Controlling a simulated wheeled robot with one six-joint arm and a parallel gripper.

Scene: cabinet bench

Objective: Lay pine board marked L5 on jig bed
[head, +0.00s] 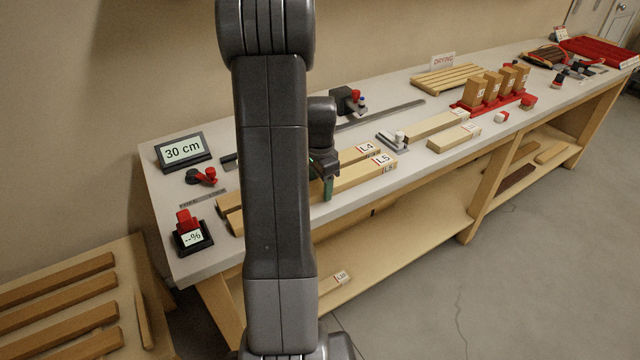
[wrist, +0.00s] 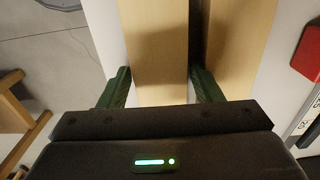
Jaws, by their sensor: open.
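The pine board marked L5 (head: 350,179) lies on the bench near its front edge, its left part hidden behind my arm. The board marked L4 (head: 352,155) lies just behind it. My gripper (head: 327,186) is at the L5 board, with a green finger on its front side. In the wrist view my open gripper (wrist: 160,88) has its green fingers on either side of one board (wrist: 155,45), which fits the L5 board; no label shows there. The other board (wrist: 240,40) is to the right. I cannot tell for sure which fixture is the jig bed.
Two more pale boards (head: 453,138) lie to the right, beside a grey fixture (head: 395,142). A red rack (head: 492,103) with upright blocks stands further along. A "30 cm" display (head: 182,150) and a small scale-like display (head: 192,237) are at the left end.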

